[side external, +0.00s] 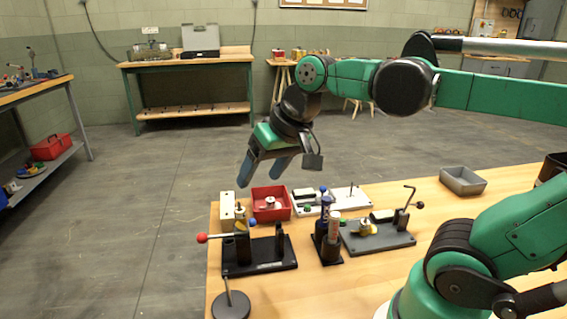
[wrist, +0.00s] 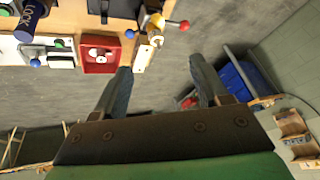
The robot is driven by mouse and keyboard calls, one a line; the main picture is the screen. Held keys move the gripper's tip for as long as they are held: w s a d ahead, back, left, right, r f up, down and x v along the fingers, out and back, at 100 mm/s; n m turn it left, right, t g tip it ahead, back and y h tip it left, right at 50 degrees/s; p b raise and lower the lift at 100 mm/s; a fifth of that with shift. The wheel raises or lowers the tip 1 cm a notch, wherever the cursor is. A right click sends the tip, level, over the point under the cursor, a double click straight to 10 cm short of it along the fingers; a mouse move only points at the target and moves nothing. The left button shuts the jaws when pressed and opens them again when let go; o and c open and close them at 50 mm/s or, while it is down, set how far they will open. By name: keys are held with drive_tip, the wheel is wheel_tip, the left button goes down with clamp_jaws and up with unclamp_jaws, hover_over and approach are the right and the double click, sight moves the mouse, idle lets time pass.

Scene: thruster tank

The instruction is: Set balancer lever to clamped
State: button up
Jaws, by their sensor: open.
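A lever with a red ball knob (side external: 202,238) sits on a black-based fixture (side external: 262,266) at the front left of the wooden table. The lever points left, roughly level, and a blue ball (side external: 252,222) shows near the same fixture. The red knob (wrist: 184,25) and blue ball (wrist: 130,33) also show at the top of the wrist view. No label tells me whether this is the balancer lever. My gripper (side external: 260,178) is open and empty, above and behind this fixture. In the wrist view its blue fingers (wrist: 160,70) are apart with floor between them.
A red bin (side external: 271,212) and a white block (side external: 227,210) stand behind the fixture. Upright bottles (side external: 327,230) stand in a black holder to its right. A grey tray (side external: 463,181) lies farther right.

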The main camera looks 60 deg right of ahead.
sight(250, 222)
drive_tip(key=w+d+f+m+g+y, duration=0.1)
drive_tip(key=w+d+m+g+y, duration=0.3)
drive_tip(key=w+d+m, duration=0.55)
drive_tip(key=shift+m+t+y, duration=0.3)
drive_tip(key=shift+m+y, duration=0.1)
drive_tip(key=shift+m, duration=0.35)
drive_tip(key=a+f, duration=0.1)
drive_tip(key=f, duration=0.4)
drive_tip(key=s+a+f, duration=0.1)
drive_tip(key=f, duration=0.4)
drive_tip(key=a+f, duration=0.1)
drive_tip(key=f, duration=0.3)
drive_tip(key=shift+s+a+f, duration=0.2)
drive_tip(key=shift+a+f, duration=0.2)
drive_tip(key=shift+w+a+f, duration=0.1)
drive_tip(key=shift+a+f, duration=0.25)
drive_tip(key=shift+f, duration=0.25)
clamp_jaws()
drive_tip(key=shift+f, duration=0.1)
